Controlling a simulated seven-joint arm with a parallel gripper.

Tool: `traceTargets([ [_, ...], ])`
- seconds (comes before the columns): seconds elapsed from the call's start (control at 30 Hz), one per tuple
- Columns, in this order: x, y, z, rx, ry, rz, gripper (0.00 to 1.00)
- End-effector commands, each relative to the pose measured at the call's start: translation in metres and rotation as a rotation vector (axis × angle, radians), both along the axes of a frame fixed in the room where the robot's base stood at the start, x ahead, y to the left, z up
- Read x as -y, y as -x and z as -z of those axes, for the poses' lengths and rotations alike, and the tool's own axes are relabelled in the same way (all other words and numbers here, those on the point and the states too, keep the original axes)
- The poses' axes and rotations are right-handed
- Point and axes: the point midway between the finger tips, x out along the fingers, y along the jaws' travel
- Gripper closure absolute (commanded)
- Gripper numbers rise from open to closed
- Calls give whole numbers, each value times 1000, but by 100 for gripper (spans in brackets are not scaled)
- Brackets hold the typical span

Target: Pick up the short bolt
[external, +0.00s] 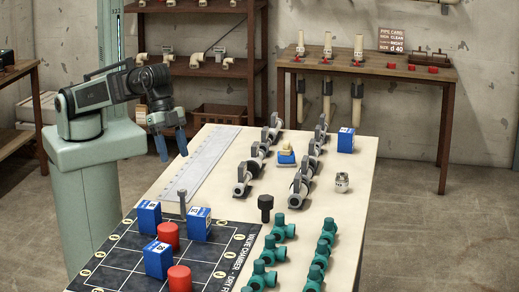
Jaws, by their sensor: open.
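A dark, thick bolt-like piece (265,209) stands upright on the pale table, right of the black mat. A slimmer grey bolt-like piece (183,201) stands upright near the mat's back edge, beside a blue box. The dark one looks shorter and wider, but I cannot tell for sure which is the short bolt. My gripper (171,146) has blue fingers pointing down, spread open and empty. It is at the left of the table, behind and apart from both pieces.
Blue boxes (157,259) and red cylinders (168,234) stand on the black gridded mat (110,262). Teal valves (278,227) line the front right. Pipes in grey clamps (244,176) fill the table's middle. A ruled pale strip (203,165) lies flat at the left, clear of objects.

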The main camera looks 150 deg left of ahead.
Motion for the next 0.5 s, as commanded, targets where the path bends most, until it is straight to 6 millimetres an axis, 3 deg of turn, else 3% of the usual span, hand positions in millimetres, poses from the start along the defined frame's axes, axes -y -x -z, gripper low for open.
traceTargets([
  [0.5,-2,-24,57,-2,-1,1,45],
])
